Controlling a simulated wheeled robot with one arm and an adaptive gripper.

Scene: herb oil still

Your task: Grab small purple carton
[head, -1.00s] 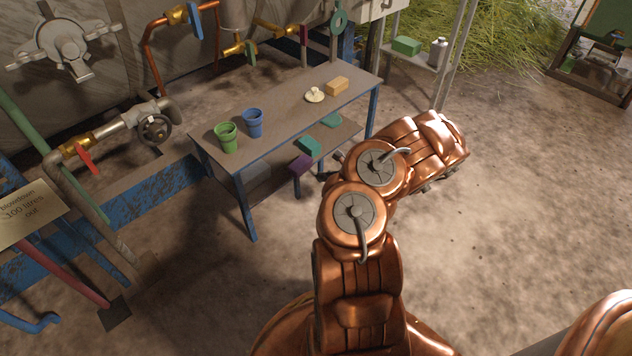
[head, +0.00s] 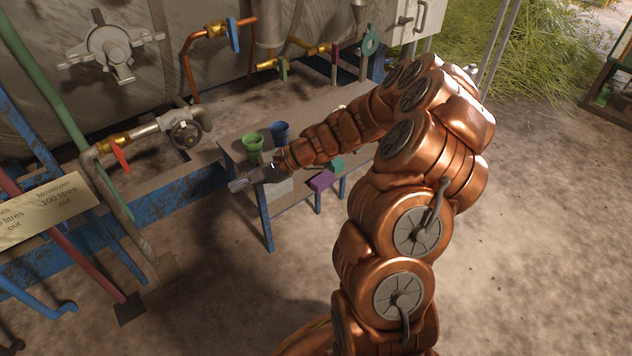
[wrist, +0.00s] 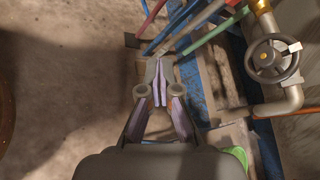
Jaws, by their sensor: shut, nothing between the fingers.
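The carton does not show in the wrist view. My gripper is shut and empty, pointing left past the table's left end. In the wrist view its fingertips (wrist: 159,62) meet above the floor and pipes.
A green cup (head: 253,142) and a blue cup (head: 281,131) stand on the tabletop close behind my gripper. A teal carton (head: 337,165) is beside the purple one. A valve wheel (head: 186,134) and pipes are at the left. The floor in front is clear.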

